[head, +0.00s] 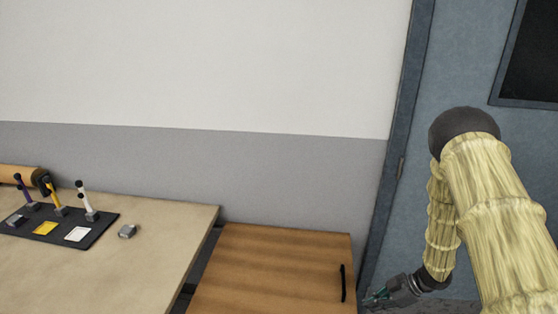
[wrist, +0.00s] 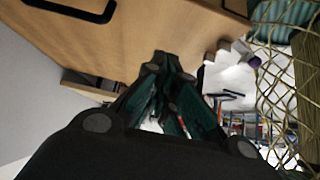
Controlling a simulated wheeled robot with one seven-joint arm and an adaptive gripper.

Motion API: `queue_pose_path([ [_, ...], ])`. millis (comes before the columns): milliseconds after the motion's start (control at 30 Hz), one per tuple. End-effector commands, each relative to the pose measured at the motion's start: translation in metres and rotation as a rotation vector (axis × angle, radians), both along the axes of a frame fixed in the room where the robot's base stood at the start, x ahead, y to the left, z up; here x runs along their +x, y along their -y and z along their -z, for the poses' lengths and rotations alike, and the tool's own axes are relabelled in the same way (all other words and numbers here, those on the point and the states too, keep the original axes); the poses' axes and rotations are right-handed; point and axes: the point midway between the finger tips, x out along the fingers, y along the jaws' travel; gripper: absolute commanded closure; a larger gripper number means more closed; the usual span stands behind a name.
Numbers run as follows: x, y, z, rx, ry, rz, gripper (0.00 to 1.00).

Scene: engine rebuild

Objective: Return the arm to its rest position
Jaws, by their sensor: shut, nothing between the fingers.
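My arm (head: 490,205) is bent at the right of the head view, with a pale yellow ribbed cover and a dark round joint at its top. My gripper (head: 372,299) hangs low at its end, in front of the blue-grey door and close to the right side of the wooden cabinet. In the wrist view my gripper (wrist: 170,108) has its dark green fingers together with nothing held. The fingers seem clear of the cabinet, but the exact gap cannot be told.
The wooden cabinet (head: 270,270) with a black handle stands beside a beige worktable (head: 150,250). On the table lies a black mat (head: 98,232) with several small levers, a yellow card and a white card. A small grey block (head: 127,231) lies beside it. The door (head: 460,75) is behind my arm.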

Motion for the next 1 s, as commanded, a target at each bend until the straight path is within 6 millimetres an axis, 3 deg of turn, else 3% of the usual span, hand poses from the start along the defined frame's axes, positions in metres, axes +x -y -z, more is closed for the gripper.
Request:
queue_pose_path([
  [367, -0.014, -0.015, 0.014, 0.015, -0.026, 0.142, 1.0],
  [667, -0.033, -0.042, 0.032, 0.018, -0.079, 0.332, 1.0],
  [867, -0.067, -0.064, 0.055, -0.011, -0.162, 0.554, 1.0],
  [1000, -0.102, -0.074, 0.07, -0.056, -0.239, 0.723, 1.0],
])
